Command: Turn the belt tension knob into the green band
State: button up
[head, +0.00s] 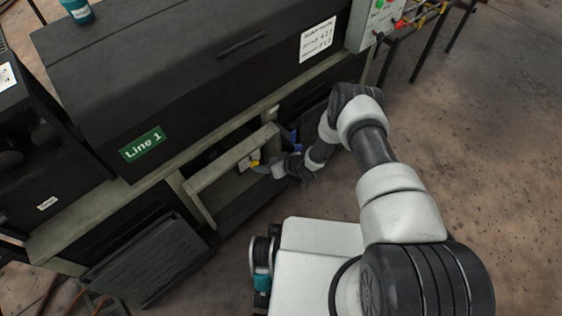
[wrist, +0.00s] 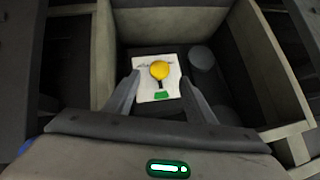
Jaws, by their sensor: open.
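The yellow belt tension knob (wrist: 160,69) sits on a white plate inside a recess of the machine. A green band (wrist: 162,96) shows on the plate's lower part in the wrist view. A dark mark lies between knob and band; I cannot tell whether it is the pointer. My gripper (wrist: 159,80) is open, its two fingers to the left and right of the knob in the picture. I cannot tell how far the tips are from it. In the head view, the knob (head: 255,163) is a small yellow spot just left of my gripper (head: 270,168).
Pale frame bars (wrist: 284,78) and a dark wall border the recess. A dark round cylinder (wrist: 202,60) stands right of the plate. In the head view, the dark machine cover (head: 170,70) with a "Line 1" label (head: 142,144) rises behind. An open panel (head: 145,262) hangs at lower left.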

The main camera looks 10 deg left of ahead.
jog(key=p+v, duration=0.2)
jog(key=v, duration=0.9)
jog(key=shift+p, duration=0.3)
jog(key=shift+f, duration=0.1)
